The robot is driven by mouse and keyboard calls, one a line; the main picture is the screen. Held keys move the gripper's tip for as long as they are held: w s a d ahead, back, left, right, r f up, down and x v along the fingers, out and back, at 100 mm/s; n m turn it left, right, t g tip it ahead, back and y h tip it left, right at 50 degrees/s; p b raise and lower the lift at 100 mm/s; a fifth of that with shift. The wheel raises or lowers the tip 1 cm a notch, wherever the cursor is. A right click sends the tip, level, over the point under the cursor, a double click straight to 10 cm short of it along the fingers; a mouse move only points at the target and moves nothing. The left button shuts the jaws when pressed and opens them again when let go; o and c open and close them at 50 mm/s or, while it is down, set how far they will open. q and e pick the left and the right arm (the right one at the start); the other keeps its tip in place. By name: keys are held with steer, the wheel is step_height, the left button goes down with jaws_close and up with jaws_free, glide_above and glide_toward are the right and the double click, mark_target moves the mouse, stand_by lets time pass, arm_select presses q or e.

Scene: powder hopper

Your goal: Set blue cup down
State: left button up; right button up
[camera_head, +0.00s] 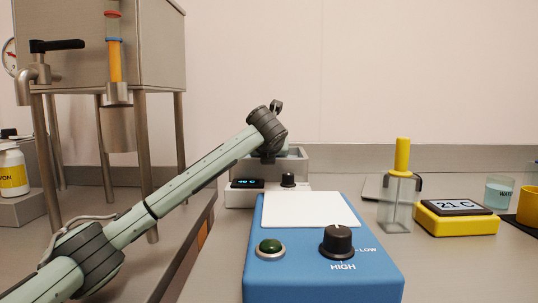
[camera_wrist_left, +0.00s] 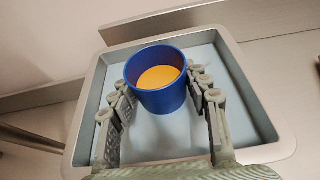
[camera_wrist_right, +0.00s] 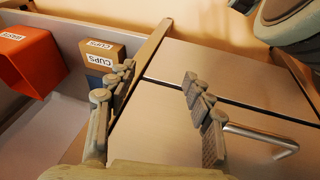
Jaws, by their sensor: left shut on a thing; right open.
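The blue cup (camera_wrist_left: 160,98), with orange-yellow contents, is upright between the fingers of my left gripper (camera_wrist_left: 160,80), which is shut on it. In the left wrist view the cup is over a square grey basin (camera_wrist_left: 84,100) with a pale blue floor. Whether the cup's base touches that floor is unclear. In the head view my left arm reaches to the basin (camera_head: 293,160) behind the blue hot plate; the cup is hidden there. My right gripper (camera_wrist_right: 158,73) is open and empty, above a panel with a metal handle.
A blue hot plate (camera_head: 322,272) stands in front of the basin. To its right are a clear holder with a yellow-handled tool (camera_head: 402,160), a yellow scale-like device (camera_head: 455,222) and a beaker (camera_head: 499,194). A steel hopper (camera_head: 90,60) stands left. An orange-red bin (camera_wrist_right: 28,60) is near my right gripper.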

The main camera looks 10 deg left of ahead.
arm_select(q)
steer(key=shift+f, duration=0.1)
steer(key=shift+f+b, duration=0.1)
steer(key=shift+b, duration=0.2)
steer(key=o, duration=1.2)
steer(key=shift+f, duration=0.15)
arm_select(e)
steer(key=shift+s+r, duration=0.25)
steer(key=shift+r, duration=0.4)
arm_select(q)
steer(key=shift+d, duration=0.1)
steer(key=shift+s+r+p, duration=0.3)
steer(key=shift+r+p, duration=0.5)
steer(key=shift+p, duration=0.05)
arm_select(e)
steer(key=a+x, duration=0.1)
steer(key=x, duration=0.3)
arm_select(q)
steer(key=b+v, duration=0.1)
steer(key=v, duration=1)
steer(key=shift+s+r+b, duration=0.2)
steer(key=shift+b, duration=0.1)
arm_select(e)
steer(key=r, duration=0.2)
steer(key=s+r, duration=0.1)
steer(key=shift+d+r, duration=0.15)
steer(key=shift+r, duration=0.25)
